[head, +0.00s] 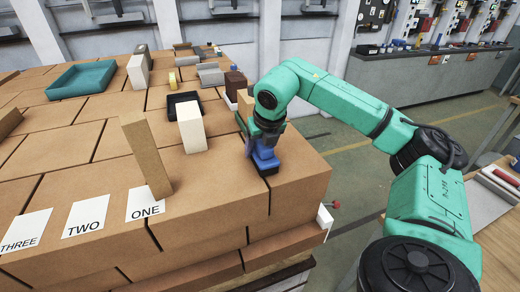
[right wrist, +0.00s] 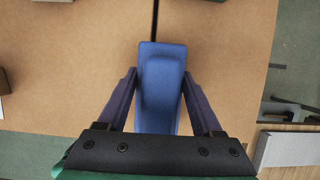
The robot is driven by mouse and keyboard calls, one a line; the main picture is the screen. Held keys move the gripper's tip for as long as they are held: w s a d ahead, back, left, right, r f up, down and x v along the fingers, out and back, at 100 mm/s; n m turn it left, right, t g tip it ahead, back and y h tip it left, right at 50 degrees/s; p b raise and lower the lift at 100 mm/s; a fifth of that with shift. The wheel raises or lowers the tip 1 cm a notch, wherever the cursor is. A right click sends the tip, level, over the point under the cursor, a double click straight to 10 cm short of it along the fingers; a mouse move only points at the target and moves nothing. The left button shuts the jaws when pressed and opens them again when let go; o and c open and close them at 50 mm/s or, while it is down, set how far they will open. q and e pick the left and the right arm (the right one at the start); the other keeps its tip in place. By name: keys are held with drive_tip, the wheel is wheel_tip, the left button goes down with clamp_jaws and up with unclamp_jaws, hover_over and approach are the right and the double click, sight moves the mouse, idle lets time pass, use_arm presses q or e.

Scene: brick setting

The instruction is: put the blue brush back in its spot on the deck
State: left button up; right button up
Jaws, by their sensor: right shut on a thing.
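The blue brush (head: 265,162) is at the right front part of the deck (head: 230,195), a stack of brown box-like blocks. My right gripper (head: 262,146) comes down over it from above and is shut on it. In the right wrist view the blue brush (right wrist: 160,90) lies lengthwise between the two fingers of the right gripper (right wrist: 160,80), over or on the brown surface by a dark seam. Whether it touches the surface cannot be told. No marked spot for the brush is discernible. My left gripper is not in view.
Cards ONE (head: 148,206), TWO (head: 87,217) and THREE (head: 24,232) lie at the left front. A tan block (head: 146,155) stands tilted by ONE. A white block (head: 192,128), dark tray (head: 184,102) and teal tray (head: 82,80) stand farther back. The deck's right edge drops to the floor.

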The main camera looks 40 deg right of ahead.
drive_tip(key=shift+s+f, duration=0.1)
drive_tip(key=shift+f, duration=0.4)
drive_tip(key=o, duration=1.4)
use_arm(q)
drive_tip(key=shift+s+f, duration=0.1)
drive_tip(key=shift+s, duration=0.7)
use_arm(e)
drive_tip(key=shift+o, duration=0.2)
drive_tip(key=shift+r, duration=0.1)
